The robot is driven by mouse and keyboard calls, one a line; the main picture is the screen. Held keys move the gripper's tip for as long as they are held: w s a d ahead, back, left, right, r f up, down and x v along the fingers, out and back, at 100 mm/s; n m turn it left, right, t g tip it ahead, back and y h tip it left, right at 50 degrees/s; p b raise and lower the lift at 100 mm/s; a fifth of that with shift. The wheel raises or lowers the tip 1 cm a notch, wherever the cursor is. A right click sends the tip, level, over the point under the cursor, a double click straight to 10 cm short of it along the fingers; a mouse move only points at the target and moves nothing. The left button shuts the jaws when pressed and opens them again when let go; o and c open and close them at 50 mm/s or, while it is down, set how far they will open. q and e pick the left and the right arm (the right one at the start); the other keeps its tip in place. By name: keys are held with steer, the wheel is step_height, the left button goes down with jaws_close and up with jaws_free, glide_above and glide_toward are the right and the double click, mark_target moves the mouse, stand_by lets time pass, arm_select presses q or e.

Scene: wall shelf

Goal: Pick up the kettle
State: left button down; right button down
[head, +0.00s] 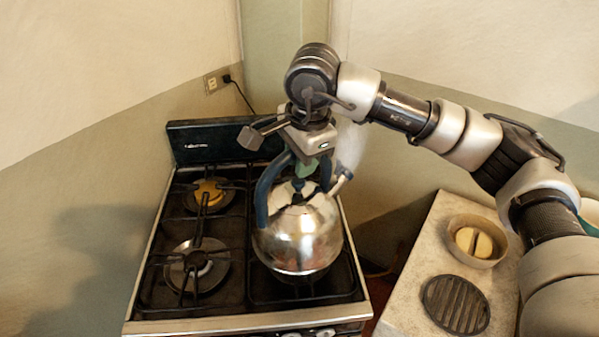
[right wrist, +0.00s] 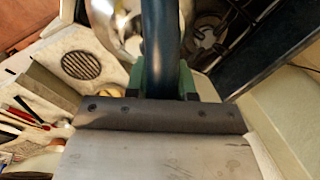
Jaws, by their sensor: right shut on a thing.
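A shiny steel kettle (head: 298,236) with a dark blue arched handle (head: 268,190) is on the right side of the stove, over the burner grate. I cannot tell whether its base touches the grate. Its spout points up to the right. My right gripper (head: 306,172) comes down from above and is shut on the handle. In the right wrist view the handle (right wrist: 160,45) runs between the two green fingers (right wrist: 161,78), and part of the steel body (right wrist: 108,22) shows behind it. My left gripper is in neither view.
The black stove (head: 160,285) has two free burners on its left side. A pale counter (head: 410,290) to the right holds a bowl (head: 477,262) and a round dark grille (head: 455,304). A wall outlet (head: 212,84) is behind. Utensils (right wrist: 22,118) show in the right wrist view.

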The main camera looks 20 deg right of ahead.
steer(key=s+d+r+b, duration=0.3)
steer(key=s+d+r, duration=0.3)
steer(key=s+d, duration=0.1)
steer(key=shift+s+d+r, duration=0.3)
steer(key=shift+s+r, duration=0.1)
steer(key=shift+s, duration=0.35)
